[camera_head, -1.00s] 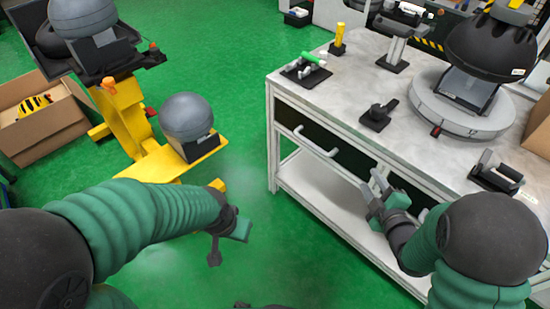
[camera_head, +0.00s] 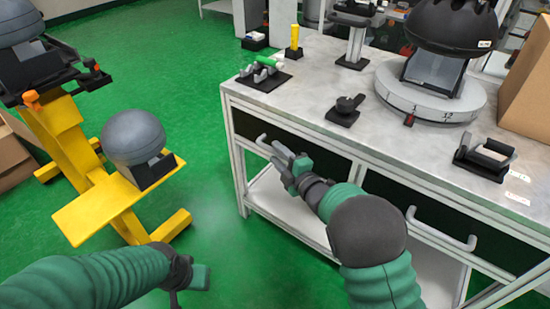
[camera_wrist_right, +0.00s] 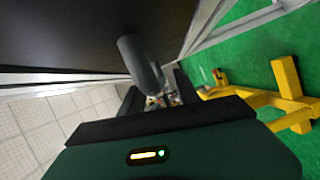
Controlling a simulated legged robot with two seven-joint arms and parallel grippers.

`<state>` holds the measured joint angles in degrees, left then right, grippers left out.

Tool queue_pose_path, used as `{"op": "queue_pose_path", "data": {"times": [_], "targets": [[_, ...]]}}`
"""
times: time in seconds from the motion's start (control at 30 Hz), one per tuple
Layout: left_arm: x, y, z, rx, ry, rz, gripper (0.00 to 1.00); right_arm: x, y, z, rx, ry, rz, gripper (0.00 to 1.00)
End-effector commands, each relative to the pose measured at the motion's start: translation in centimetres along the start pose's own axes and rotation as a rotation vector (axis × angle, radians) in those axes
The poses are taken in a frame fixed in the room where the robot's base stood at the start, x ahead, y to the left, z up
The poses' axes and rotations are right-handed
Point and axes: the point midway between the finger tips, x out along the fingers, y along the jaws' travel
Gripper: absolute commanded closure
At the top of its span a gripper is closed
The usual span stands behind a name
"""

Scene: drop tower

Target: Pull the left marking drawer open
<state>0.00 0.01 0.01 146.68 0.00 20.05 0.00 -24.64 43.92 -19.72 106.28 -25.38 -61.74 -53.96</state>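The left marking drawer (camera_head: 248,126) has a black front under the grey tabletop and looks shut. Its pale bar handle (camera_head: 262,143) is partly hidden behind my right gripper (camera_head: 284,160). In the wrist view, the handle (camera_wrist_right: 142,65) shows close up, with its end in front of the gap between two dark fingers (camera_wrist_right: 157,97). The right gripper looks open; I cannot tell whether it touches the handle. My left gripper (camera_head: 187,280) hangs low at the bottom of the head view, away from the table, its fingers partly hidden.
The right drawer's handle (camera_head: 440,229) sticks out at right. A yellow stand (camera_head: 85,215) is at left. Green floor lies clear between.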

Motion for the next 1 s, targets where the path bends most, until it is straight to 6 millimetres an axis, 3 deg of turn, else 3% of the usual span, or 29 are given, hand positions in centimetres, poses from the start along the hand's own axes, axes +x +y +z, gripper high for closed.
{"op": "queue_pose_path", "data": {"times": [0.13, 0.4, 0.7, 1.0], "targets": [[0.7, 0.0, 0.1, 0.000, 0.000, 0.000, 0.64, 1.5, -0.1, 0.0, 0.000, 0.000, 0.001, 0.62], [0.6, 0.0, 0.1, 0.000, 0.000, 0.000, 0.64, 1.7, 0.1, 0.0, 0.001, -0.001, 0.000, 0.62], [0.6, 0.0, 0.1, 0.000, 0.000, 0.000, 0.64, 1.6, 0.0, 0.0, 0.001, -0.001, -0.001, 1.00], [0.6, 0.0, 0.1, 0.000, 0.000, 0.000, 0.64, 1.6, -0.1, 0.0, 0.001, -0.001, -0.003, 1.00]]}}
